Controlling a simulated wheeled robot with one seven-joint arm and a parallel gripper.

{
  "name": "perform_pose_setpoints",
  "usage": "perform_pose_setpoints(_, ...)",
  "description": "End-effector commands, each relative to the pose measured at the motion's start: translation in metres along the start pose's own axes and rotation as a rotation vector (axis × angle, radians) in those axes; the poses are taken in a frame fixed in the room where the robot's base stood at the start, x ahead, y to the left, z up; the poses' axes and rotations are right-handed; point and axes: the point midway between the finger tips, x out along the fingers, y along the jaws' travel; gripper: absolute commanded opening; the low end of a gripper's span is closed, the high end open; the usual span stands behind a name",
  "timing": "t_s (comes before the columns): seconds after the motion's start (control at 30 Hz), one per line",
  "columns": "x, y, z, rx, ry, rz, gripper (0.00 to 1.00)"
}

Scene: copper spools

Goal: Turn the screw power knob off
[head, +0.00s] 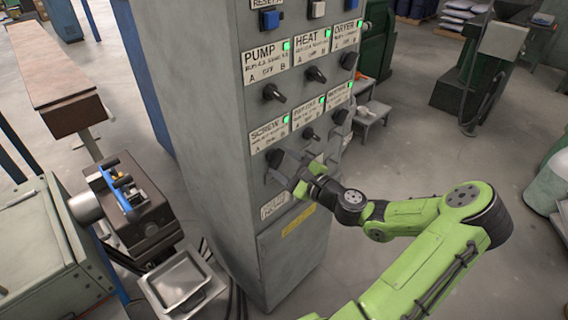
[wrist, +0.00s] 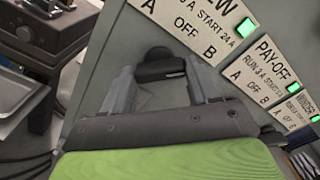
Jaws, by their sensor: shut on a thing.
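The screw knob (wrist: 160,68) is a black handle on the grey cabinet, below the SCREW label (head: 268,132) with its A, OFF and B marks. A green light (head: 286,119) beside that label is lit. My gripper (head: 284,164) is at this knob, with the arm coming from the lower right. In the wrist view the two grey fingers (wrist: 160,84) stand on either side of the knob and are shut on it. The handle lies roughly crosswise between the fingers. Which mark it points to I cannot tell. In the head view the fingers partly hide the knob.
The pump knob (head: 274,93), heat knob (head: 315,75) and pay-off knob (head: 311,134) are close by on the same panel, with green lights lit. A machine (head: 140,215) and a metal tray (head: 181,284) stand left of the cabinet.

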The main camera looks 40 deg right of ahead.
Motion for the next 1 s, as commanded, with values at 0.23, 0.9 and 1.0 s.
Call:
perform_pose_setpoints(0.23, 0.0002, 0.0017, -0.0008, -0.112, -0.001, 0.003, 0.29)
perform_pose_setpoints(0.9, 0.0002, 0.0025, -0.0016, -0.632, -0.001, 0.002, 0.29)
perform_pose_setpoints(1.0, 0.0000, 0.0021, -0.0016, -0.682, -0.001, 0.003, 0.29)
